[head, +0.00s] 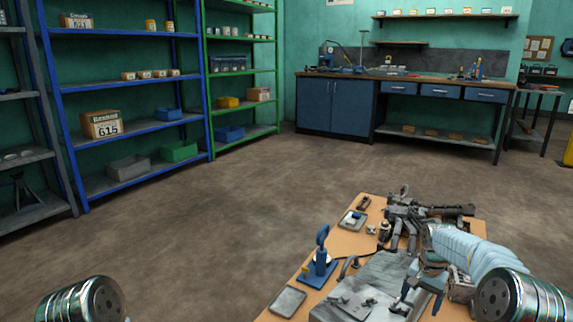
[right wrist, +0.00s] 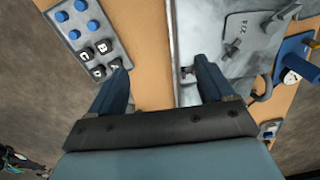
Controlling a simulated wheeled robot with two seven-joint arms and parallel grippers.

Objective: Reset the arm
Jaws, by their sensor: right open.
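My right gripper (head: 420,294) hangs over the front right part of the wooden table (head: 287,280). In the right wrist view the right gripper (right wrist: 162,76) has its two blue fingers spread apart, with nothing between them. A grey metal plate (right wrist: 192,30) lies beneath it, and a grey pad with blue and black buttons (right wrist: 90,30) lies to the left of the fingers. My left arm shows only as a metal joint at the bottom left of the head view. Its gripper is outside the picture.
A blue upright tool (head: 319,262), a small grey tray (head: 288,301) and a dark mechanical assembly (head: 410,215) crowd the table. Blue shelves (head: 135,135) and green shelves (head: 240,70) stand at the left, a workbench (head: 400,85) at the back. The floor between is clear.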

